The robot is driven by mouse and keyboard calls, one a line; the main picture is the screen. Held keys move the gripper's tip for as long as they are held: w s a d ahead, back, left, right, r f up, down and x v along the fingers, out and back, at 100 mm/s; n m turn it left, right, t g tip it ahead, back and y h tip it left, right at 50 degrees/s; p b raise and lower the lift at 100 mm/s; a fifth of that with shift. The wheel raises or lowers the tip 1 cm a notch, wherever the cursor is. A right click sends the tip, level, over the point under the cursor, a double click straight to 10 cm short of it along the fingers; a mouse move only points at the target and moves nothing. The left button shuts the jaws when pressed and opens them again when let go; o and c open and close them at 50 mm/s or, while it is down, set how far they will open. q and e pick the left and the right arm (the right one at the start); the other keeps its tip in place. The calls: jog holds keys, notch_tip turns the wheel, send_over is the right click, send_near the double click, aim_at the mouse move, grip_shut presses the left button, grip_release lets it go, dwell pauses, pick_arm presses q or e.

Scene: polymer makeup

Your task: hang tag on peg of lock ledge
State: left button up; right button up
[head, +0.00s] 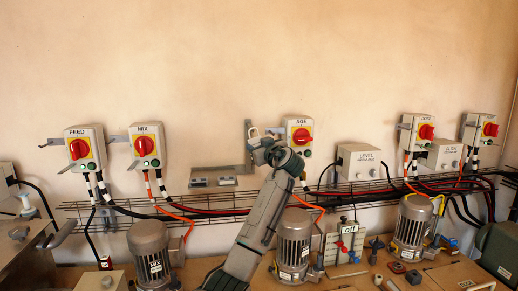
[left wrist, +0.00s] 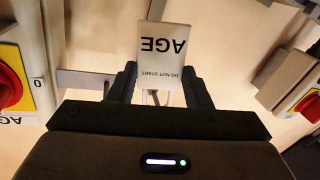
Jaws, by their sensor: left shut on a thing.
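A white tag, printed "AGE" and "DO NOT START", shows upside down in the left wrist view (left wrist: 164,52). My left gripper (left wrist: 158,88) is shut on it, with the tag standing out beyond the dark fingers. In the head view my left gripper (head: 260,142) is at the wall, just left of the AGE switch box (head: 298,133) with its red knob. A grey metal ledge (left wrist: 84,80) runs from that box toward the fingers in the left wrist view. Its peg cannot be made out, and I cannot tell whether the tag touches it. My right gripper is not in view.
FEED (head: 84,147) and MIX (head: 146,145) switch boxes are on the wall at left, more boxes at right. A wire cable tray (head: 120,211) runs below them. Motors (head: 294,240) and small parts crowd the bench. The wall above is clear.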

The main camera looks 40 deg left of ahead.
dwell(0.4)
pick_arm(q)
jog(key=o, duration=1)
jog(key=shift+o, duration=0.2)
jog(key=shift+s+d+f+b, duration=0.1)
jog(key=shift+d+f+b, duration=0.05)
jog(key=shift+d+b, duration=0.2)
jog(key=b+v, duration=0.4)
jog(key=v, duration=0.6)
